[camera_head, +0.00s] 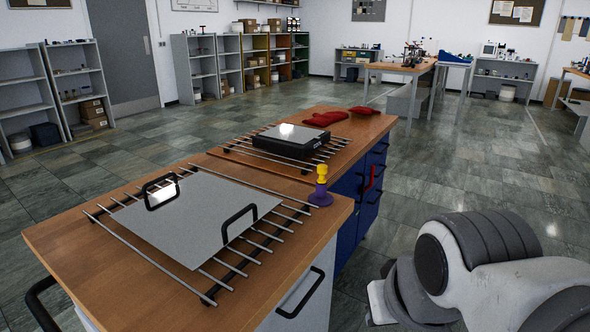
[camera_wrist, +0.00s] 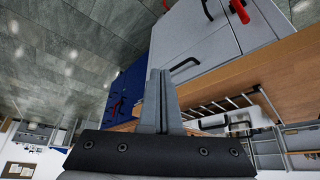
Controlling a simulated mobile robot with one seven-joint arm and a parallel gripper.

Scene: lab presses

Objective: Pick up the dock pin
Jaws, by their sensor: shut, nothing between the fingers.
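The dock pin (camera_head: 321,177) appears to be the small yellow piece with a rounded top. It stands upright on a purple base (camera_head: 321,198) at the right edge of the near workbench, beside the wire rack. In the wrist view I cannot make out the pin. My gripper (camera_wrist: 160,72) shows in the wrist view with its two fingers together, shut and empty. In the head view my arm is at the lower right, out over the floor and apart from the pin; its fingers cannot be made out there.
A metal plate with two black handles (camera_head: 186,222) lies on the near wire rack (camera_head: 230,285). A black device (camera_head: 291,141) sits on the far rack, with red mitts (camera_head: 325,118) behind. Cabinet fronts (camera_head: 342,240) drop below the bench edge. The floor (camera_head: 460,170) right of the bench is clear.

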